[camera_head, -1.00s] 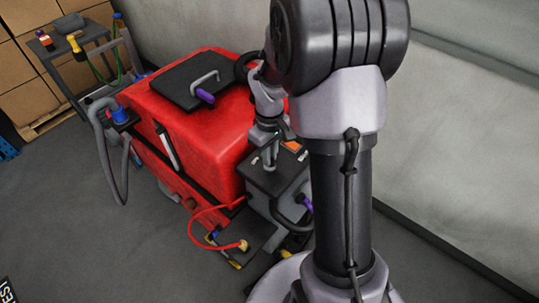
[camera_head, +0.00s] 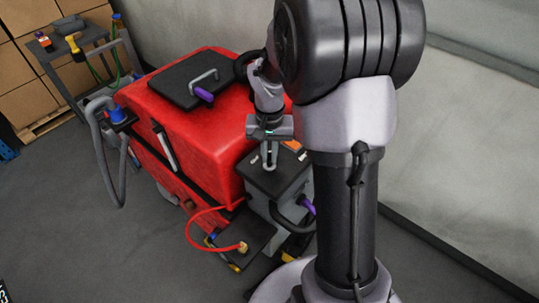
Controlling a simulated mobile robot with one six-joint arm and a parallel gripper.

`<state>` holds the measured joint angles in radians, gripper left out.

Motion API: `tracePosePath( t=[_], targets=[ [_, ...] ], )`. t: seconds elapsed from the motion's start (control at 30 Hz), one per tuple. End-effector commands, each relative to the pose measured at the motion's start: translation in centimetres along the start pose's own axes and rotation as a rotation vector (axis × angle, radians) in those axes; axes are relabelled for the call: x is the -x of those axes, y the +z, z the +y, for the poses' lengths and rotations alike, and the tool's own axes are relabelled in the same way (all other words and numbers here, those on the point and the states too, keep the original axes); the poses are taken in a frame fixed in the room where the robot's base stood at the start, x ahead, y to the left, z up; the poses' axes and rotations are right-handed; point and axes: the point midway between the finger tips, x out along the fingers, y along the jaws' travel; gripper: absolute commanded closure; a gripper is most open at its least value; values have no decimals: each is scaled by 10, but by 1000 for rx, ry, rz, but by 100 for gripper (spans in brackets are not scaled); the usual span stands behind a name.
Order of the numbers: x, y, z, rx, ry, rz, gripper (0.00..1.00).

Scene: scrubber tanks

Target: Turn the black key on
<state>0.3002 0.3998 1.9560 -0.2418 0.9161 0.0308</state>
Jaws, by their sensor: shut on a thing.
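My gripper (camera_head: 269,160) points down at the top of the grey and black control box (camera_head: 262,183) at the rear of the red scrubber (camera_head: 195,125). Its fingers are close together at the panel surface. The black key is not visible; the fingers cover the spot they are on, and the key is too small to make out. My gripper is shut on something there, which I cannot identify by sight. An orange patch (camera_head: 292,146) on the panel shows just right of the gripper, partly hidden by my arm.
A black lid (camera_head: 180,80) with a grey handle and purple grip lies on the scrubber. A red cable (camera_head: 190,228) loops beside the box. A grey hose (camera_head: 100,150) hangs at the left. A small table (camera_head: 75,45) stands at the back left. Open floor lies left.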

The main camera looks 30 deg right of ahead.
Motion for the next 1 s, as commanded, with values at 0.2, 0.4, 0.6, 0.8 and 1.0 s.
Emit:
tracePosePath(
  t=[0.2,0.4,0.6,0.8,1.0],
  targets=[
    [0,0,0,-90,0,1,100],
    [0,0,0,-131,0,2,100],
    [1,0,0,-143,0,2,100],
    [1,0,0,-143,-1,2,100],
    [1,0,0,-142,-1,1,66]
  ],
)
